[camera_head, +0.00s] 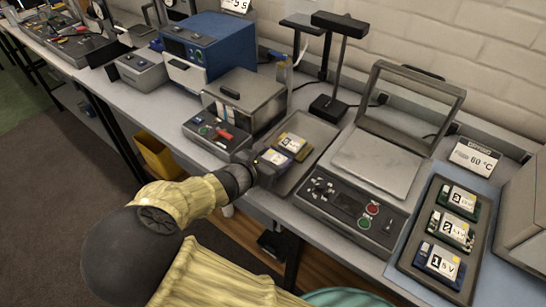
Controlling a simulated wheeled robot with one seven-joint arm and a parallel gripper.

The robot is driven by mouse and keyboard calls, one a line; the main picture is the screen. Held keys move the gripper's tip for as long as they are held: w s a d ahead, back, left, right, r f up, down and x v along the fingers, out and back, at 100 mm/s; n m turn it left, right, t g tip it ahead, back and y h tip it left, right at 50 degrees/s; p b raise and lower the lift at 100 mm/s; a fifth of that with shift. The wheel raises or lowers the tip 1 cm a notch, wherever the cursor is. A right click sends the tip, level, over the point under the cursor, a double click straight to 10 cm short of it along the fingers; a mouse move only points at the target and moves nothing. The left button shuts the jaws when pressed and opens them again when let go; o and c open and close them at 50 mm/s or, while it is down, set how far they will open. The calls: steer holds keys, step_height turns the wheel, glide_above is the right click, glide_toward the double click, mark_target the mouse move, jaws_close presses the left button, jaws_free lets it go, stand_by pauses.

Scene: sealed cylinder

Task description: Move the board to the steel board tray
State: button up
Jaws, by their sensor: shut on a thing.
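My gripper (268,161) is shut on a small board with a white label (278,157), at the near left of the steel board tray (316,130). The gripper hides part of this held board, and I cannot tell whether it touches the tray. Another board (293,143), yellowish with a white label, lies in the tray just beyond the held one. Three more labelled boards, the nearest reading 1 (440,262), lie in a row in a dark tray (408,262) on a blue mat at the right.
A hot-plate-like device with a raised lid frame (378,160) stands right of the steel tray. A black stand (330,108) rises behind. A 60 °C sign (474,158) is at the back right.

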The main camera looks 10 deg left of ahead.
steer(key=shift+f, duration=0.25)
steer(key=o, duration=1)
steer(key=shift+o, duration=0.2)
steer(key=shift+r, duration=0.5)
steer(key=shift+s+a+r+p, duration=0.15)
steer(key=shift+r+p, duration=0.15)
steer(key=shift+p, duration=0.05)
steer(key=v, duration=1.1)
steer(key=shift+s, duration=0.3)
